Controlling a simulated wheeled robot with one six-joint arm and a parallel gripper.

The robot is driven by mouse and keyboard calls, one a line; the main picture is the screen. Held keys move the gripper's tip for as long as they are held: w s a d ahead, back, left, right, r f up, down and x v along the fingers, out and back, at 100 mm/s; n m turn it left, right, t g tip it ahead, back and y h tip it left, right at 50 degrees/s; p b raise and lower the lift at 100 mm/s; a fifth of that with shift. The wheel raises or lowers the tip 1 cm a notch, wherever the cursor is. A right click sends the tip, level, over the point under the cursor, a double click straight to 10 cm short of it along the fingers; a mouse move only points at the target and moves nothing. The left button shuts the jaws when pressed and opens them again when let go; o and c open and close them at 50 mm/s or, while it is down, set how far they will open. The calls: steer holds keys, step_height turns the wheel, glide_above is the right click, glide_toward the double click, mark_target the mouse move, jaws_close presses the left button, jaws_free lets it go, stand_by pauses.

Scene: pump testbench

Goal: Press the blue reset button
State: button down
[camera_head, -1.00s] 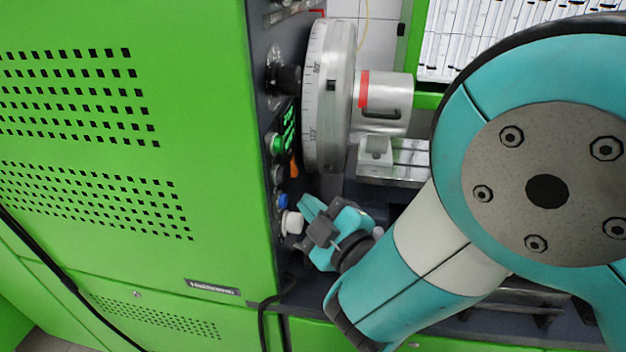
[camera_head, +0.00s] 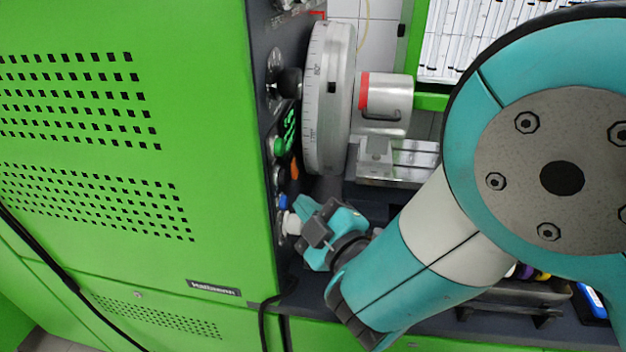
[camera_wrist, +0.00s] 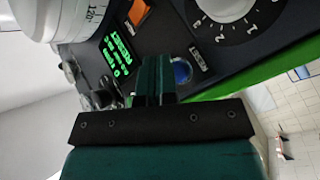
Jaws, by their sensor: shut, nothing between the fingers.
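The blue reset button (camera_wrist: 181,71) sits on the dark control panel, just right of my gripper's fingertips in the wrist view, partly hidden by them. In the head view the blue button (camera_head: 283,201) shows as a small spot on the panel's edge, at the tip of my gripper (camera_head: 297,207). My gripper (camera_wrist: 153,70) is shut with nothing between its fingers and points at the panel. The fingertips are very close to the button. I cannot tell whether they touch it.
A large graduated dial wheel (camera_head: 328,98) stands above. A green display (camera_wrist: 117,52), an orange switch (camera_wrist: 138,12) and a white numbered knob (camera_wrist: 226,8) surround the button. A green cabinet (camera_head: 120,240) fills the left, and a metal rail (camera_head: 400,160) lies right of the wheel.

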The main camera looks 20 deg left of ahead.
steer(key=shift+a, duration=0.3)
stand_by(0.5)
steer(key=w, duration=0.1)
steer(key=w+d+r, duration=0.1)
steer(key=shift+w+d+m+t+p, duration=0.1)
steer(key=shift+w+m+t+p, duration=0.2)
steer(key=shift+t+p, duration=0.1)
steer(key=shift+f, duration=0.1)
stand_by(0.6)
